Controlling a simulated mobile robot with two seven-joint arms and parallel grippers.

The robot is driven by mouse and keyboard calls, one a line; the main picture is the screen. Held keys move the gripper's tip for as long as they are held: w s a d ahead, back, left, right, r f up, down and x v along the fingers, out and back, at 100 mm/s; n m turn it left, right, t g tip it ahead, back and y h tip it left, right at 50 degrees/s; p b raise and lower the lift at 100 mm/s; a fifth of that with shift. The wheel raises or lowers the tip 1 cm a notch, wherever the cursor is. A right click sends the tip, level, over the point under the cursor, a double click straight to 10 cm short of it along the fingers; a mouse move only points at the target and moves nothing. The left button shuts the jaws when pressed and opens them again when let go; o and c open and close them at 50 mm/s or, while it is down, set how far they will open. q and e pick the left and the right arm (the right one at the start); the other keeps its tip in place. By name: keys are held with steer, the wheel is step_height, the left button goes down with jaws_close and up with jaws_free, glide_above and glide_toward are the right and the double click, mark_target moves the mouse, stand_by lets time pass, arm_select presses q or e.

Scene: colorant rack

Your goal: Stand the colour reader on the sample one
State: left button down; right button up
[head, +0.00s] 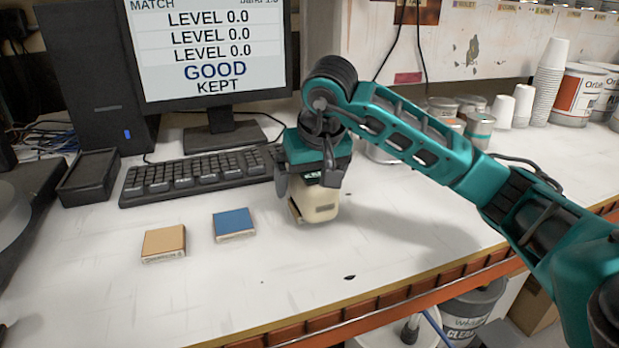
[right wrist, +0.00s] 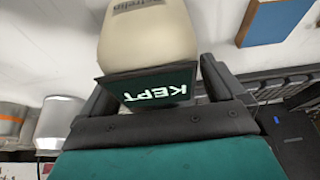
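The cream colour reader (head: 318,207), with a dark green screen reading KEPT in the right wrist view (right wrist: 158,88), is between the fingers of my right gripper (head: 306,180). The fingers lie along both sides of its screen end, and the gripper looks shut on it. Its lower end is close to the white bench; I cannot tell if it touches. An orange-tan sample block (head: 164,242) and a blue sample block (head: 234,224) lie to its left, apart from it. The blue block also shows in the right wrist view (right wrist: 278,20). Their front labels are too small to read. My left gripper is out of view.
A keyboard (head: 190,176) and a black tray (head: 90,176) lie behind the blocks. The monitor (head: 212,50) reads GOOD, KEPT. Cans (head: 479,130) and paper cups (head: 550,75) stand at the back right. The bench is clear in front of the blocks.

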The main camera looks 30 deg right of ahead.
steer(key=shift+r, duration=0.3)
steer(key=p+v, duration=0.2)
steer(key=v, duration=0.8)
steer(key=shift+s+r, duration=0.2)
steer(key=shift+r, duration=0.1)
steer(key=shift+s+a+r+p, duration=0.1)
steer(key=shift+s+r+p, duration=0.2)
steer(key=shift+r, duration=0.15)
